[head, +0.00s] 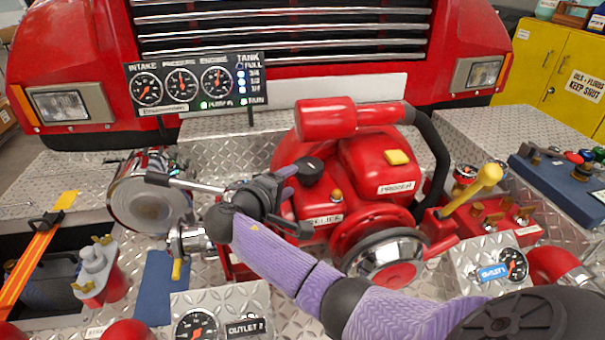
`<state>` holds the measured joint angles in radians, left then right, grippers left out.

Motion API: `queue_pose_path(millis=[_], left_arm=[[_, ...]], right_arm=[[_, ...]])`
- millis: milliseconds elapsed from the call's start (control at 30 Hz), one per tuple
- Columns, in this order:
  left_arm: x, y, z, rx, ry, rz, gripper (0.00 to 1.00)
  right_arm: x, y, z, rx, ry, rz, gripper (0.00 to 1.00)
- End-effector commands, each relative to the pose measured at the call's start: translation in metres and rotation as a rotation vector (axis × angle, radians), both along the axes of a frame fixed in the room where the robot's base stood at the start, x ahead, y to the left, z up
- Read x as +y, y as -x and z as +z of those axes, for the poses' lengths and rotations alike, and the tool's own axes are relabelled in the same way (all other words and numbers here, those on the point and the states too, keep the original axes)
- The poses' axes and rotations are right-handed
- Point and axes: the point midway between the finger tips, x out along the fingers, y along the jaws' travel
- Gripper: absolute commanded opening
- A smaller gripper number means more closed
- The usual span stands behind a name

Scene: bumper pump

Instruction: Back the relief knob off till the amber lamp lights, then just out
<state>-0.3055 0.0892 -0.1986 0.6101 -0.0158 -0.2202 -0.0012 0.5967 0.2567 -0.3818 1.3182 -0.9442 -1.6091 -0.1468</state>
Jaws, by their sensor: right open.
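The relief knob (311,170) is a black round knob with a white mark, on top of the red pump, left of its centre. A small amber lamp (336,196) sits just below and right of it; I cannot tell whether it is lit. A white label (325,220) below seems to read RELIEF. My right gripper (296,202) is open at the left side of the pump, with its fingers spread toward it. The upper finger is close to the knob's left edge; I cannot tell whether it touches. My left gripper is not in view.
A gauge panel (197,84) stands at the back left. A primer unit with a yellow button (397,157) and a yellow-handled lever (473,190) lie right of the knob. A silver lever (190,184) is left of my gripper.

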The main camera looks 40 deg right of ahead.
Motion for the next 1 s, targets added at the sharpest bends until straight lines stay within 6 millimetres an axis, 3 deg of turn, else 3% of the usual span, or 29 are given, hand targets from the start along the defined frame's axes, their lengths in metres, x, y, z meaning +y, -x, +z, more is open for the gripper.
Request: queue_pose_path(millis=[200, 500, 567, 800, 933, 1000], left_arm=[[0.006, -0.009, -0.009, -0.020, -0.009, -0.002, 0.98], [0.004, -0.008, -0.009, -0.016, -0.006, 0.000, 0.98], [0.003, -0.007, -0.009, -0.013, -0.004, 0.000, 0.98], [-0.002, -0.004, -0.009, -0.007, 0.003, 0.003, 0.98], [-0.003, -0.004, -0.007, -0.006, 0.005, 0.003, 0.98], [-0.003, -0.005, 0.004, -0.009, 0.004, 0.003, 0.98]], right_arm=[[-0.036, -0.011, -0.010, 0.000, 0.000, -0.001, 0.60], [-0.042, -0.013, -0.010, 0.000, -0.003, 0.002, 0.60], [-0.041, -0.013, -0.010, 0.000, -0.003, 0.002, 0.51], [-0.041, -0.013, -0.010, 0.000, -0.003, 0.002, 0.01], [-0.041, -0.012, -0.009, 0.001, -0.004, 0.006, 0.00], [-0.042, -0.011, -0.005, 0.003, -0.002, 0.037, 0.00]])
